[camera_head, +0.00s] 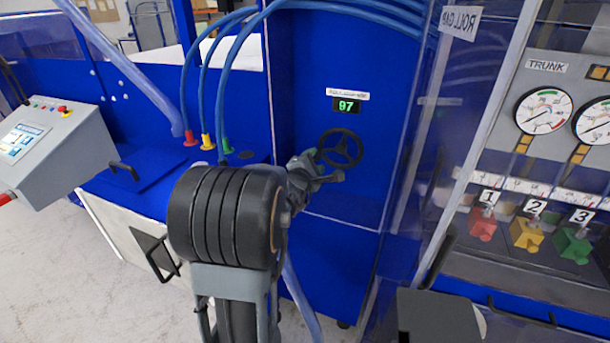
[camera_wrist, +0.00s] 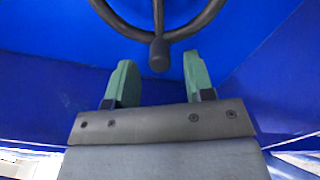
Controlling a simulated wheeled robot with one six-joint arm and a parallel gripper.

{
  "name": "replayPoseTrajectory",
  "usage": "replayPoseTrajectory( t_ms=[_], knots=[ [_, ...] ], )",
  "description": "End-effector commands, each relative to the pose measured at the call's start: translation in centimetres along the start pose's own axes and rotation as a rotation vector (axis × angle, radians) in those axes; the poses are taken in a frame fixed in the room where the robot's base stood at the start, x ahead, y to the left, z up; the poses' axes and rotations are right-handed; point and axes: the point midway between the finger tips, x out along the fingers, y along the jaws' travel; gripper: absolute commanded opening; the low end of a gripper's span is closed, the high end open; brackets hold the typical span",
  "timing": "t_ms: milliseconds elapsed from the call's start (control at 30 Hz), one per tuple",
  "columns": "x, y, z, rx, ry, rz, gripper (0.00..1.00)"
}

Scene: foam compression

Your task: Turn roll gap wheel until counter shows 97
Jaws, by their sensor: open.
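The roll gap wheel (camera_head: 341,148) is a dark handwheel on the blue machine panel in the head view. The green digital counter (camera_head: 347,105) above it reads 97, under a small white label too small to read. In the wrist view the lower part of the wheel (camera_wrist: 158,20) shows at the top, with a rounded handle knob (camera_wrist: 159,55) pointing at the camera. My gripper (camera_wrist: 158,78) is open and empty. Its two green fingers stand apart, one on each side below the knob, and seem not to touch it. In the head view my gripper (camera_head: 325,165) is beside the wheel, partly hidden.
A grey control console (camera_head: 50,145) stands at the left. Blue hoses (camera_head: 220,75) run to red, yellow and green fittings. At the right, behind a clear panel, are gauges (camera_head: 543,110) and numbered red, yellow and green valves (camera_head: 526,235). A door handle (camera_head: 520,317) is lower right.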

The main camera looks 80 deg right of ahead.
Motion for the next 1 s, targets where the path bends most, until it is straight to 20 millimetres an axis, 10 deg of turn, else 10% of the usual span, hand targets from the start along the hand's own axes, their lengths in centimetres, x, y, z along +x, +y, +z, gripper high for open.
replayPoseTrajectory(
  t_ms=[500, 1000],
  knots=[
    [-9.9, -0.1, -0.1, 0.001, 0.001, 0.003, 0.49],
    [-12.4, 0.0, -0.1, 0.0, 0.0, 0.001, 0.49]
  ],
)
